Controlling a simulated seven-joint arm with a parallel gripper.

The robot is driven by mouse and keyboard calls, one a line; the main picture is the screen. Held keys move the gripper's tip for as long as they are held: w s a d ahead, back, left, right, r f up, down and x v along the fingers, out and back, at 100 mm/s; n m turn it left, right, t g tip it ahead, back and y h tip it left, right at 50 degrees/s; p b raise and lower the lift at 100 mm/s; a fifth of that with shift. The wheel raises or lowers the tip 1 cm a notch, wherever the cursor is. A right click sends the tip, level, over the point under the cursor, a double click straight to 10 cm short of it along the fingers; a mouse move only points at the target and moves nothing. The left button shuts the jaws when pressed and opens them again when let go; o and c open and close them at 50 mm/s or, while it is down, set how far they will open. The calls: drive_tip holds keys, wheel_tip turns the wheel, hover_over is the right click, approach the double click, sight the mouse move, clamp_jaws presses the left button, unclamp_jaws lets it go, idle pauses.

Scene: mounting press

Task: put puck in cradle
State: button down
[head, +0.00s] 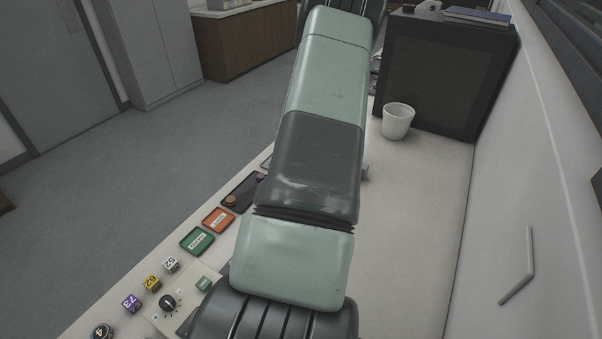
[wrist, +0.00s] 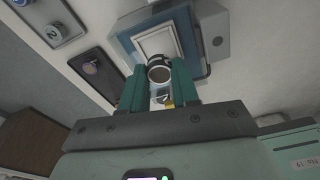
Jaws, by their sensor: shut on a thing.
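In the wrist view my gripper (wrist: 159,78) has its two teal fingers closed on a small round puck (wrist: 159,74) with a dark rim and a grey-tan face. Beyond the puck is a blue-grey fixture with a pale square frame (wrist: 150,43), which may be the cradle. The puck overlaps the frame's lower edge in the picture; I cannot tell whether they touch. In the head view my arm hides the gripper, the held puck and the fixture.
A dark tray (head: 244,188) holds copper-coloured pucks; an orange tray (head: 218,221) and a green tray (head: 197,241) lie nearby. Numbered cubes (head: 152,283) and a knob panel (head: 168,302) are at the front left. A white cup (head: 398,121) stands by a dark cabinet (head: 440,75). The right counter is clear.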

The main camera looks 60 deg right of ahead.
drive_tip(key=shift+f, duration=1.7)
drive_tip(key=shift+f, duration=0.65)
drive_tip(key=c, duration=0.8)
unclamp_jaws()
drive_tip(key=r, duration=0.4)
drive_tip(key=d+r, duration=0.1)
drive_tip(key=r, duration=0.8)
drive_tip(key=shift+s+d+r, duration=0.15)
drive_tip(key=shift+d, duration=0.05)
